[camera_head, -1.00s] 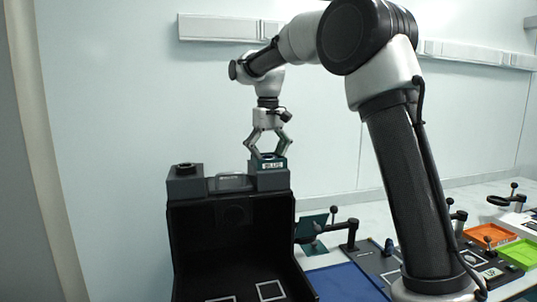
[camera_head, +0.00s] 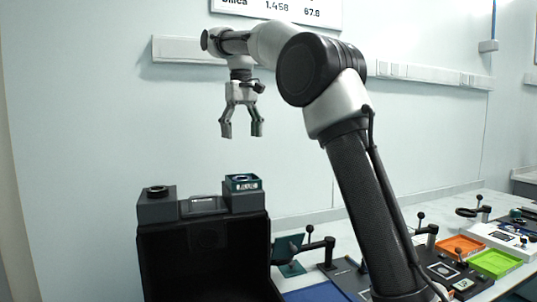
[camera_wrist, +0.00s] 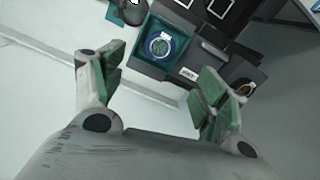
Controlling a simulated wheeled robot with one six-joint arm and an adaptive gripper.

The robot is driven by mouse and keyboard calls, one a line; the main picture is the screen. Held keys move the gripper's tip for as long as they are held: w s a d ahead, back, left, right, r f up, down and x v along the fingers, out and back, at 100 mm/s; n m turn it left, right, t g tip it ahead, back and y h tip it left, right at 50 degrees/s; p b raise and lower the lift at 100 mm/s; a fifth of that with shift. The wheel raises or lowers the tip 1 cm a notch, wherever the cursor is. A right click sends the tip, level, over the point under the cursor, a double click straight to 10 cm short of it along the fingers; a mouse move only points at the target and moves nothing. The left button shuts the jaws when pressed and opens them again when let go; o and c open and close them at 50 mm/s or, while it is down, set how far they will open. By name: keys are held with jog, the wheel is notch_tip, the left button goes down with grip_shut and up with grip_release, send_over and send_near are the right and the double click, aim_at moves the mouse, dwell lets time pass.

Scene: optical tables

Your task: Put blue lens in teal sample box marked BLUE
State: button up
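The teal sample box (camera_head: 243,186) sits on the right-hand dark block of the rack in the head view, with a pale label on its front. In the wrist view the open-topped teal box (camera_wrist: 140,50) shows from above. The blue lens (camera_wrist: 163,46), a round disc with a pale blue rim, lies inside it, within the walls. My gripper (camera_head: 241,132) is open and empty, well above the box in the head view. Its spread teal-padded fingers also show in the wrist view (camera_wrist: 160,90), with nothing between them.
A left-hand block (camera_head: 157,205) with a dark ring on top stands beside a lower middle section with a plate (camera_head: 204,204). To the right, a bench holds post-mounted holders, an orange tray (camera_head: 461,246) and a green tray (camera_head: 496,264). The air around my gripper is clear.

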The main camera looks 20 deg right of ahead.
jog(key=s+d+f+m+t, duration=0.1)
jog(key=s+d, duration=0.4)
jog(key=s, duration=0.2)
jog(key=s+d+f+t, duration=0.15)
jog(key=s+d, duration=0.25)
jog(key=s, duration=0.4)
jog(key=s+d+f+t, duration=0.1)
jog(key=s+d+f, duration=0.2)
jog(key=s+f, duration=0.6)
jog(key=s+d+f+m+t, duration=0.1)
jog(key=s+d+f, duration=0.2)
jog(key=s+f, duration=0.6)
jog(key=shift+s, duration=0.5)
